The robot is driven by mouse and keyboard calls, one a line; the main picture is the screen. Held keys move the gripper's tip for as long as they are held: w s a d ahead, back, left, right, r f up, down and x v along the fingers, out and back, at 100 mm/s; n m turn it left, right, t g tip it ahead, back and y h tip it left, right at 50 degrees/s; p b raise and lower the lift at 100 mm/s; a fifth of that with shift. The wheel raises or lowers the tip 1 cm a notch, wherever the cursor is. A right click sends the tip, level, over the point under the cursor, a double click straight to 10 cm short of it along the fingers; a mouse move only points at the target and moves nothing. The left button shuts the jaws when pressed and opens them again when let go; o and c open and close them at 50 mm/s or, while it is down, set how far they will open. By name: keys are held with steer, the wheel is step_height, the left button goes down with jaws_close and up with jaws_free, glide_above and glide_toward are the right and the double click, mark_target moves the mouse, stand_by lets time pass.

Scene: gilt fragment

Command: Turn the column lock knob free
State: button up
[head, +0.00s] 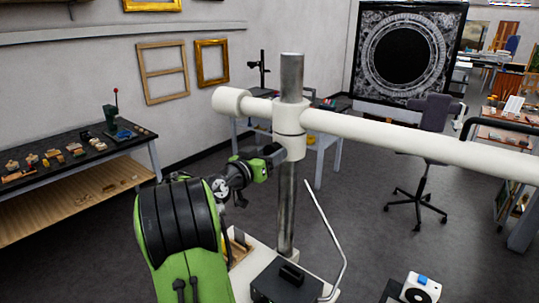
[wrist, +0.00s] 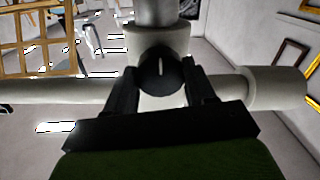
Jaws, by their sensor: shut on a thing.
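The column lock knob (wrist: 158,72) is round and black with a short white line, which stands nearly upright in the wrist view. It sits on the white collar (head: 290,130) around a steel column (head: 287,205). My gripper (wrist: 162,88) is shut on the knob, with one dark finger on each side of it. In the head view my gripper (head: 272,153) reaches the collar from the left, and I cannot make out the knob there. A white horizontal boom (head: 420,140) runs through the collar.
A bent metal rod (head: 330,235) and a black box (head: 286,283) stand near the column's base. A workbench (head: 75,160) with tools is at left, an office chair (head: 424,160) at right. Open floor lies between.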

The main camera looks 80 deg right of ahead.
steer(key=shift+c, duration=0.4)
steer(key=shift+n, duration=0.4)
steer(key=n+p, duration=0.1)
steer(key=n, duration=0.1)
steer(key=shift+w+r+n, duration=0.1)
steer(key=shift+n, duration=0.3)
steer(key=n+p, duration=0.2)
steer(key=n, duration=0.2)
steer(key=shift+y, duration=0.3)
steer(key=n+p, duration=0.2)
steer(key=n, duration=0.2)
steer(key=shift+n+g+p, duration=0.3)
steer(key=shift+n+p, duration=0.85)
steer(key=shift+n, duration=0.65)
